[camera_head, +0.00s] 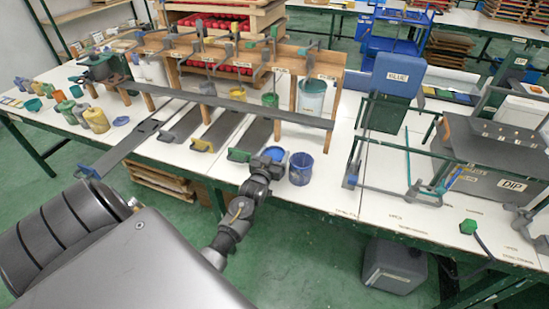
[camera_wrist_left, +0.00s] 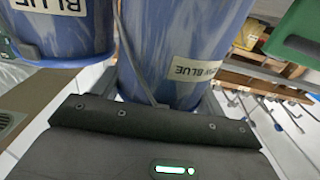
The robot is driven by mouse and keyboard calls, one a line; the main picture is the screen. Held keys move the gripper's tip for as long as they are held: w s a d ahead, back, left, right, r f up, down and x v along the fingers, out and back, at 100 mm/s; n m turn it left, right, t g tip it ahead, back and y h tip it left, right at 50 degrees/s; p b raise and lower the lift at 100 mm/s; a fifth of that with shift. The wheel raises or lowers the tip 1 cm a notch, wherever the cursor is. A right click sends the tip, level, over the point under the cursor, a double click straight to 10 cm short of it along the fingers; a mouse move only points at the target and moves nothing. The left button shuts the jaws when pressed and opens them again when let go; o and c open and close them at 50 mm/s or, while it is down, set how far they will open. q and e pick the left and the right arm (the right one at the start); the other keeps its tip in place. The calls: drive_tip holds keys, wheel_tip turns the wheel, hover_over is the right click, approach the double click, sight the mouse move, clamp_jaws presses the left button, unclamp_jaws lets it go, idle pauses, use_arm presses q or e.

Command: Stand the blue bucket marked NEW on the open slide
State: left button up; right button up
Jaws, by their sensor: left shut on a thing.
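My left gripper (camera_head: 268,160) is shut on a blue bucket (camera_head: 275,153) at the table's front edge. In the left wrist view this bucket (camera_wrist_left: 180,45) fills the middle, with an upside-down label ending in BLUE; its first word is partly hidden. I cannot tell whether its base touches the table. A second blue bucket (camera_head: 301,170) stands close on its right, and in the left wrist view this one (camera_wrist_left: 65,35) has a label reading BLUE. The open slide (camera_head: 130,147), a long grey board with a blue handle (camera_head: 88,172), sticks out left past the table edge. My right gripper is not in view.
Slides with a yellow handle (camera_head: 202,146) and a green handle (camera_head: 239,155) lie between the held bucket and the open slide. A wooden rack (camera_head: 235,105) with a grey rail stands behind. Small jars (camera_head: 96,119) stand at left; a DIP tank (camera_head: 490,180) is at right.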

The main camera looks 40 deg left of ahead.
use_arm(q)
drive_tip(key=s+d+r+b, duration=0.2)
drive_tip(key=s+d+r, duration=0.7)
drive_tip(key=s+r, duration=0.2)
drive_tip(key=s+d+r+m+h, duration=0.1)
drive_tip(key=d+r+m+h, duration=0.1)
drive_tip(key=d, duration=0.5)
drive_tip(key=s+d+r+m+t+h, duration=0.1)
drive_tip(key=d+r+h, duration=0.2)
drive_tip(key=d, duration=0.4)
drive_tip(key=shift+d+r+m+h, duration=0.2)
drive_tip(key=shift+d+m+h, duration=0.15)
drive_tip(key=shift+m+h, duration=0.05)
